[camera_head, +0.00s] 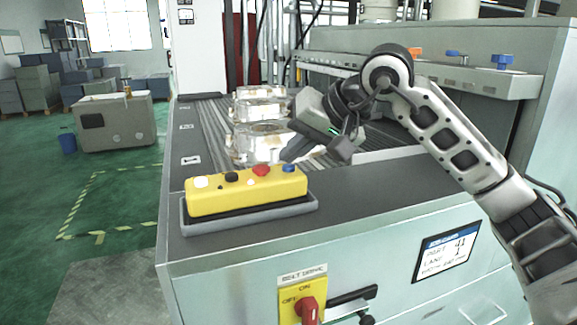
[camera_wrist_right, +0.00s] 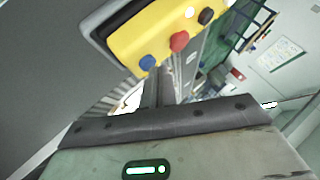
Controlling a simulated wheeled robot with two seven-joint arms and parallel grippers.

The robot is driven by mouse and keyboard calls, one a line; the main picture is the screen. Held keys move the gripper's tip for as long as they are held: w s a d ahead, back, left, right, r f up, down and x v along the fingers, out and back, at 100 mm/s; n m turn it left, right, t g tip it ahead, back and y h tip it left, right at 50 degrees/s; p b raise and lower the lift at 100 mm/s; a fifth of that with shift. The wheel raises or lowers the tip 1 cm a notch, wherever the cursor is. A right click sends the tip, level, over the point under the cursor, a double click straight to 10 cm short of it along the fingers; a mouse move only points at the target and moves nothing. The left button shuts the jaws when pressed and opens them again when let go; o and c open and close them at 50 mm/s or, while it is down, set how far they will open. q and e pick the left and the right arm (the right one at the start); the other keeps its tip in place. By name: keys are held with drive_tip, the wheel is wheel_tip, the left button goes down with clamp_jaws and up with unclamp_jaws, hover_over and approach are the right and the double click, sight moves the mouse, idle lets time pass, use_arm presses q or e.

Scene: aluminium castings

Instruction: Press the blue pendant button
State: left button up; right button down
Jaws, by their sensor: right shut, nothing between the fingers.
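The yellow pendant (camera_head: 235,198) lies in a dark grey tray (camera_head: 250,215) on the near edge of the machine top. Its top carries white, black, red and blue buttons in a row. The blue button (camera_head: 288,168) is at its right end; it also shows in the right wrist view (camera_wrist_right: 148,62), beside the red button (camera_wrist_right: 179,41). My right gripper (camera_head: 290,152) is shut and empty, with its tips close above and behind the blue button in the head view. In the wrist view its fingers (camera_wrist_right: 165,88) point just beside the button. I cannot tell whether they touch. My left gripper is not in view.
Shiny castings (camera_head: 262,140) stand on the grooved conveyor behind the pendant. A red switch knob (camera_head: 308,308) on a yellow plate and a black handle (camera_head: 352,296) sit on the machine's front. Valves with orange and blue handles are at the back right. Open floor lies left.

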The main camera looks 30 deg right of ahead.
drive_tip(key=shift+f, duration=0.35)
drive_tip(key=shift+r, duration=0.1)
idle(0.4)
drive_tip(key=shift+r+p, duration=0.6)
drive_tip(key=shift+r, duration=0.25)
wheel_tip(320, 180, up, 5)
drive_tip(key=p, duration=0.4)
idle(0.6)
